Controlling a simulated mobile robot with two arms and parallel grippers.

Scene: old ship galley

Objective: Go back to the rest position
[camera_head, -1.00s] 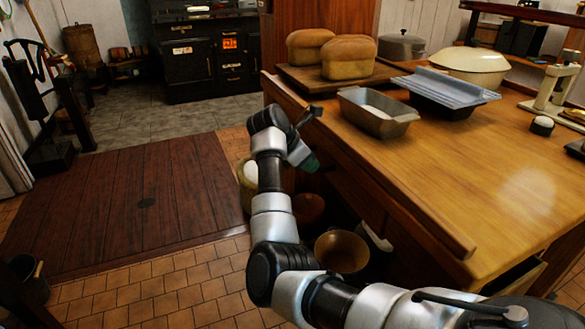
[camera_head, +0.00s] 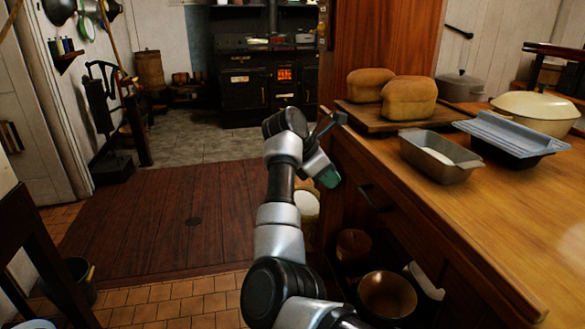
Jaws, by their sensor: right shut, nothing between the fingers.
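My right arm reaches up from the bottom of the head view, and its gripper (camera_head: 328,128) is shut and empty. The gripper is beside the left edge of the wooden counter (camera_head: 490,225), and I see no thing in contact with it. My left gripper is not in view.
On the counter are two loaves (camera_head: 409,98) on a board (camera_head: 380,122), a metal loaf tin (camera_head: 428,171), a blue-covered dark tin (camera_head: 512,135) and a cream lidded dish (camera_head: 538,108). Bowls (camera_head: 388,294) sit below. A stove (camera_head: 250,88) stands behind; the wooden floor (camera_head: 150,215) is clear.

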